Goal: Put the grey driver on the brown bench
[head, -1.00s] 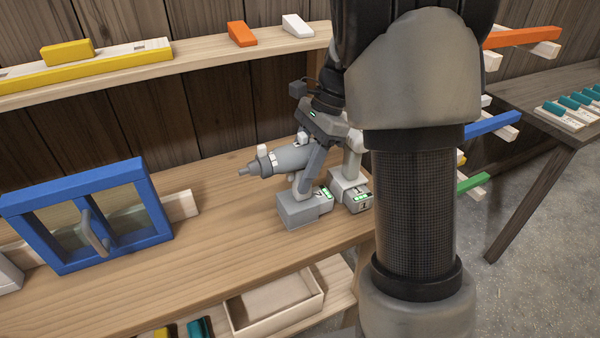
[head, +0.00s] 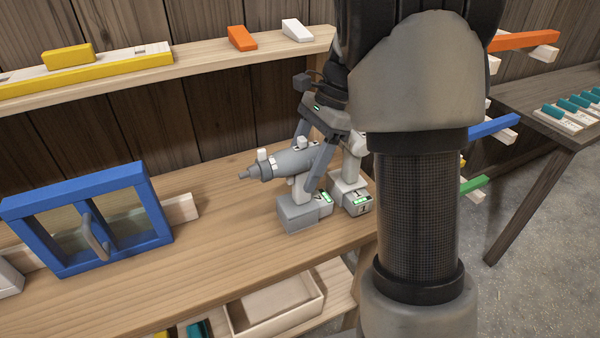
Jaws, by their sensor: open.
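The grey driver (head: 290,164) stands upright on its grey battery base on a light wooden workbench (head: 215,260), its nose pointing left. My gripper (head: 305,165) is open around the driver's rear body. One finger passes in front of it and the other goes down behind it. I cannot tell whether either finger touches it. A whiter driver (head: 350,190) stands close behind on the right, partly hidden by my gripper and arm. The dark brown bench (head: 540,185) is at the right, with teal-and-white pieces on top.
A blue frame with a handle (head: 92,220) stands on the workbench at left. A shelf (head: 200,58) above holds yellow, orange and white blocks. An open box (head: 275,305) sits below. Coloured bars (head: 495,127) stick out behind my arm. The workbench front is clear.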

